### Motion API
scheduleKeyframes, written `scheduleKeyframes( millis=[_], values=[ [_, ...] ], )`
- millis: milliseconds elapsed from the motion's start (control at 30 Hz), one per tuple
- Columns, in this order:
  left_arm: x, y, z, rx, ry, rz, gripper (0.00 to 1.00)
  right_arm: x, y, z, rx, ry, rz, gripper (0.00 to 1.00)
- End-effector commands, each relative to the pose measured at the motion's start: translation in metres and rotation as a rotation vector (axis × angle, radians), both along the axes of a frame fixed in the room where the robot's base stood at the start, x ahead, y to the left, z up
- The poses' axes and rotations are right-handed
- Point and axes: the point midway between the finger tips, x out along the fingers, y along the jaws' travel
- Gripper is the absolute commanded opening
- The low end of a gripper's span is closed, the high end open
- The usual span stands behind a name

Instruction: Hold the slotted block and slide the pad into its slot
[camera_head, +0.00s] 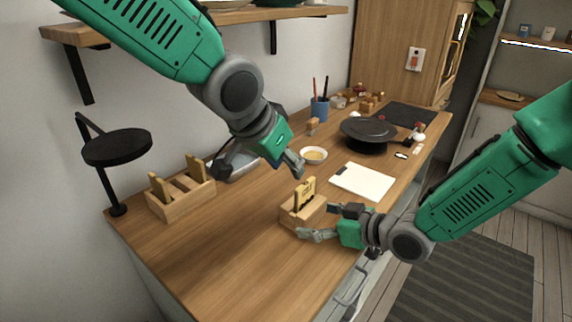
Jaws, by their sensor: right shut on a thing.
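The slotted wooden block (290,217) sits on the wooden counter near its front edge. A yellow pad (305,190) stands upright in the block's slot, with its upper part showing above the block. Its lower edge is hidden, so I cannot tell how deep it sits. My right gripper (318,221) is shut on the block from the right, with one finger on the near side and one on the far side. My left gripper (259,170) is above the counter, up and left of the pad. Its fingers are spread apart and empty, clear of the pad.
A wooden rack (181,203) with upright pieces and a black round lamp (117,148) stand at the left. A small bowl (314,155), a white board (362,182), a black pan (368,131) and a blue cup (320,109) lie behind the block. The front left counter is clear.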

Motion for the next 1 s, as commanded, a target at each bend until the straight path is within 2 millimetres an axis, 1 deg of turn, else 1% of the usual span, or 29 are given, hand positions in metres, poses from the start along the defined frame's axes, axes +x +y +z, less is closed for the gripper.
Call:
scheduleKeyframes(
  millis=[33,67,100,333,467,567,800,1000],
  values=[
    [0.000,0.000,0.000,0.000,0.000,0.000,0.35,0.000,0.000,0.001,0.002,-0.001,0.000,0.87],
    [0.000,0.000,0.000,0.000,0.000,0.000,0.35,0.000,0.000,0.001,0.002,-0.001,0.000,0.97],
    [0.000,0.000,0.000,0.000,0.000,0.000,0.35,0.000,0.000,0.001,0.002,-0.001,0.000,1.00],
    [0.000,0.000,0.000,0.000,0.000,0.000,0.35,0.000,0.000,0.000,0.001,-0.001,0.000,1.00],
    [0.000,0.000,0.000,0.000,0.000,0.000,0.35,-0.003,-0.007,0.004,-0.001,-0.001,-0.001,1.00],
    [0.000,0.000,0.000,0.000,0.000,0.000,0.35,-0.011,-0.019,0.010,0.000,-0.001,-0.002,1.00],
    [0.000,0.000,0.000,0.000,0.000,0.000,0.35,-0.037,-0.059,0.030,0.002,-0.001,-0.004,1.00],
    [0.000,0.000,-0.001,0.001,0.001,0.000,0.35,-0.053,-0.083,0.041,0.001,-0.001,-0.001,1.00]
  ],
)
